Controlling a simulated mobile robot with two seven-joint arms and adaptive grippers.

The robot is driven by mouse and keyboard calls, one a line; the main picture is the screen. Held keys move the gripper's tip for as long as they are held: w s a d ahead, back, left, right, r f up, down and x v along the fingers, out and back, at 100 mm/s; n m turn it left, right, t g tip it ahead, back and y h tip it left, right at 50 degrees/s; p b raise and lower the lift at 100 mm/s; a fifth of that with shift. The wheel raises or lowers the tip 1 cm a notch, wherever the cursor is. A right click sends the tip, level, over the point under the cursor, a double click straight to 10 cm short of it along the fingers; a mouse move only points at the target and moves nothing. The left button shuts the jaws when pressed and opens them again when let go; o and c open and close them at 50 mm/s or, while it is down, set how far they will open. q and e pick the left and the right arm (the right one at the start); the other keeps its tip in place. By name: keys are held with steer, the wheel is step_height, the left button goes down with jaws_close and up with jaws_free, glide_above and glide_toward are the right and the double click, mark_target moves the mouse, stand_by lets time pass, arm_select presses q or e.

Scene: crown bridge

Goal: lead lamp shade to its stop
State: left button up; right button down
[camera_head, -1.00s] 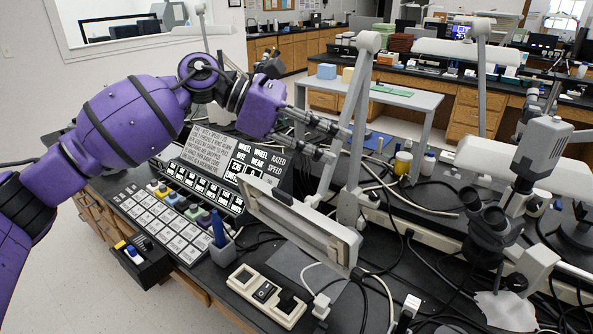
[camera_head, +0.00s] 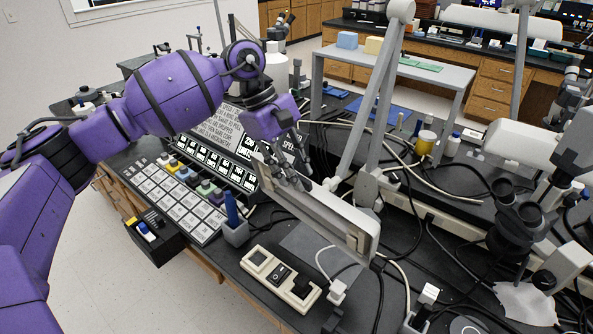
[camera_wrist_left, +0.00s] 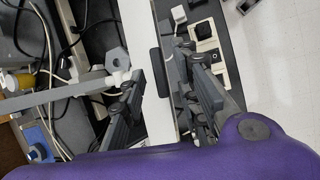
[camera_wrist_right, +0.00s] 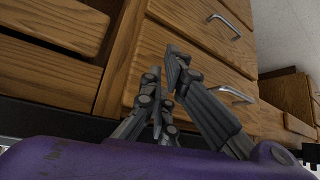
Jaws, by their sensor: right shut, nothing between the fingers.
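The lamp shade (camera_head: 318,212) is a long, flat, pale head on a grey jointed arm (camera_head: 368,110), tilted above the bench. My left gripper (camera_head: 301,178) is at its upper edge. In the left wrist view the shade (camera_wrist_left: 161,112) runs between the two spread fingers of my left gripper (camera_wrist_left: 170,90), which look open, one on each side. A dark block (camera_wrist_left: 160,72) sits on the shade there. Whether a finger touches the shade cannot be told. My right gripper (camera_wrist_right: 176,72) shows only in its wrist view, shut and empty before wooden drawers.
A keypad panel (camera_head: 180,205), a pen holder (camera_head: 235,232) and a white switch box (camera_head: 280,280) stand left of and below the shade. Cables cross the black bench. A microscope (camera_head: 520,215) stands at the right, a grey raised shelf (camera_head: 420,75) behind.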

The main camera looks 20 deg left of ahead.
arm_select(q)
steer(key=shift+s+d+f, duration=0.1)
steer(key=shift+d+f, duration=0.15)
steer(key=shift+f, duration=0.05)
arm_select(e)
steer(key=shift+w+a+r, duration=0.2)
arm_select(q)
steer(key=shift+f, duration=0.1)
arm_select(e)
steer(key=shift+a, duration=0.1)
arm_select(q)
jaws_close()
arm_select(e)
steer(key=shift+s+f, duration=0.1)
